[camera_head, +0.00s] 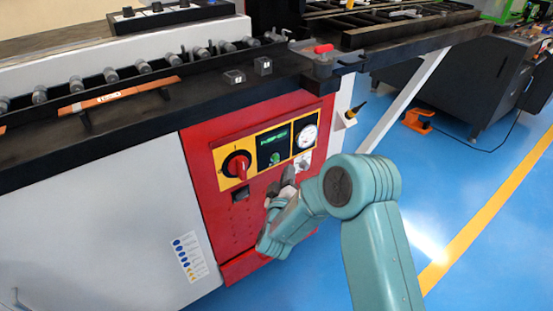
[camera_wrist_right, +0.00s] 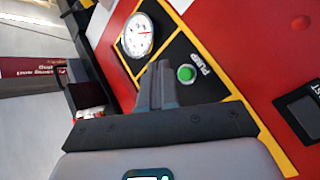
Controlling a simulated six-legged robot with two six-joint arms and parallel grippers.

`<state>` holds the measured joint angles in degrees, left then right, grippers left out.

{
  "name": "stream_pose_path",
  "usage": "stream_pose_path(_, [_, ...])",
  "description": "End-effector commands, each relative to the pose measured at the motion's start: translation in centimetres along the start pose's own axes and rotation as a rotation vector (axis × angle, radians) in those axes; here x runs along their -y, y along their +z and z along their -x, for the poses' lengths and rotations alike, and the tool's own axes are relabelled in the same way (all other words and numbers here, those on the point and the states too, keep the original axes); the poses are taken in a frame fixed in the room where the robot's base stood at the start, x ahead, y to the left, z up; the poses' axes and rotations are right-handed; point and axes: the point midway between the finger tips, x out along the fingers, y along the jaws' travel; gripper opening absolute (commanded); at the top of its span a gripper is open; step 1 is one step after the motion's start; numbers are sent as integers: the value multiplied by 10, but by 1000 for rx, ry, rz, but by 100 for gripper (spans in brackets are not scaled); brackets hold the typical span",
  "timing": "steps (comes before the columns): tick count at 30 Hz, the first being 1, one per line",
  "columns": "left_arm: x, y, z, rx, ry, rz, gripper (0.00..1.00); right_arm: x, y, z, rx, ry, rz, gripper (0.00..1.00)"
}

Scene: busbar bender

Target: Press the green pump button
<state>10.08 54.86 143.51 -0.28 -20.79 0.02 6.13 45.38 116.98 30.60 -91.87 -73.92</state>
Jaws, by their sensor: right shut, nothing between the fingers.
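The green pump button (camera_wrist_right: 186,73) is a small round button with a pale ring on a black panel, with "PUMP" printed beside it in the right wrist view. In the head view a green button (camera_head: 274,158) shows below a lit green display (camera_head: 272,139). My right gripper (camera_head: 287,180) is shut and empty, just below and to the right of that button. In the right wrist view its closed fingertips (camera_wrist_right: 160,68) appear just left of the button. I cannot tell the remaining gap to the panel. My left gripper is not in view.
A red rotary switch (camera_head: 237,165) on yellow and a round white gauge (camera_head: 306,137) flank the button on the red cabinet front (camera_head: 225,210). The dark bench top (camera_head: 190,85) overhangs above. Blue floor (camera_head: 470,170) is open at right, with an orange foot pedal (camera_head: 417,122).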

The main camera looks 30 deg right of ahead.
Motion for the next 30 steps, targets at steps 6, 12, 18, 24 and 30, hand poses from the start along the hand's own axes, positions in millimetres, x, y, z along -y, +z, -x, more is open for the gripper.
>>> stream_pose_path(6, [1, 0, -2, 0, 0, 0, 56, -10, 10, 13, 1, 1, 1, 0])
stream_pose_path(12, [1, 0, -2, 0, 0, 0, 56, -12, 12, 16, 1, 0, 0, 0])
stream_pose_path(18, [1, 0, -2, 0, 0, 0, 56, -12, 12, 16, 1, 0, 0, 0])
stream_pose_path(24, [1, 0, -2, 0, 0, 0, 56, -12, 12, 16, 1, 0, 0, 0])
stream_pose_path(30, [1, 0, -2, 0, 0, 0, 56, -12, 12, 16, 1, 0, 0, 0])
